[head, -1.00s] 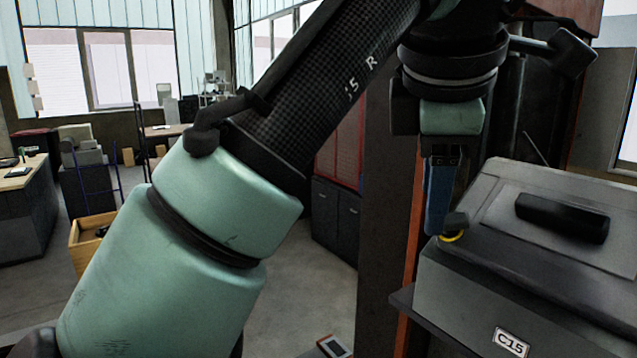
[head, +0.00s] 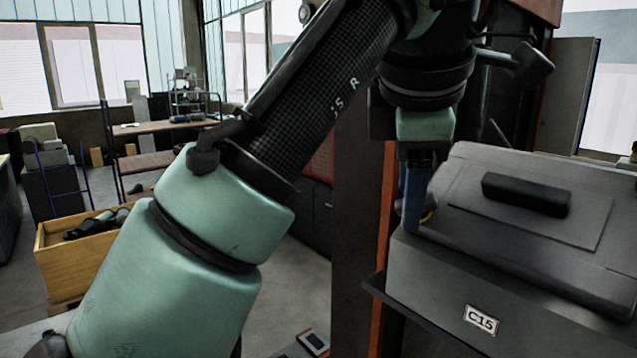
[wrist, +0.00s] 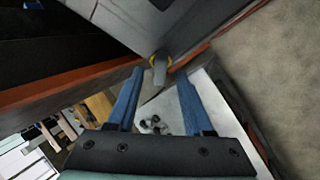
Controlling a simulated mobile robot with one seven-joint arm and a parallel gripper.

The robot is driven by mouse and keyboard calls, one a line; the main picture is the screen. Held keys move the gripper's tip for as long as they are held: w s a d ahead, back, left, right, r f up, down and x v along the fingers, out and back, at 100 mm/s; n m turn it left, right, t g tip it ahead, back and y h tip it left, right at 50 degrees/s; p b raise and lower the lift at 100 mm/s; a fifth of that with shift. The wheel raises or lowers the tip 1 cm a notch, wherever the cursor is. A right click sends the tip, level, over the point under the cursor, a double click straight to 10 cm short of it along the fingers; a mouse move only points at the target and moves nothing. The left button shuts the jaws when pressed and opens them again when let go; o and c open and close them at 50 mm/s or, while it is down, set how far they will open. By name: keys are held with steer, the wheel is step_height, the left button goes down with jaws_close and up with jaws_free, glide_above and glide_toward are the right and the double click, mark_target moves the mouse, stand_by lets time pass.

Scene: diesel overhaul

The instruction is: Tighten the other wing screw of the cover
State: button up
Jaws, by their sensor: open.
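The cover is a grey lid (head: 560,215) with a black handle (head: 525,194), on a grey housing labelled C15 (head: 430,285). One wing screw (wrist: 159,74), a grey tab with a yellow ring at its base, shows at the cover's edge in the wrist view. My gripper (head: 412,222) points down at the housing's left corner. In the wrist view its blue fingers (wrist: 159,71) are open, one on each side of the wing screw, with gaps visible.
A dark post with an orange edge (head: 388,215) stands close to the left of my gripper. A wooden crate (head: 80,250) with dark parts and a workbench (head: 165,127) stand farther back. Open floor lies between.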

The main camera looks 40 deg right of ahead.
steer(key=shift+d+f, duration=0.35)
steer(key=shift+f, duration=0.1)
jaws_close()
stand_by(1.3)
steer(key=shift+f+b, duration=0.15)
steer(key=shift+b, duration=0.2)
steer(key=m+b, duration=0.1)
steer(key=m, duration=0.1)
steer(key=shift+f+m+t+h, duration=0.1)
steer(key=shift+m+t+h, duration=0.2)
steer(key=shift+r+m, duration=0.2)
steer(key=shift+m, duration=0.6)
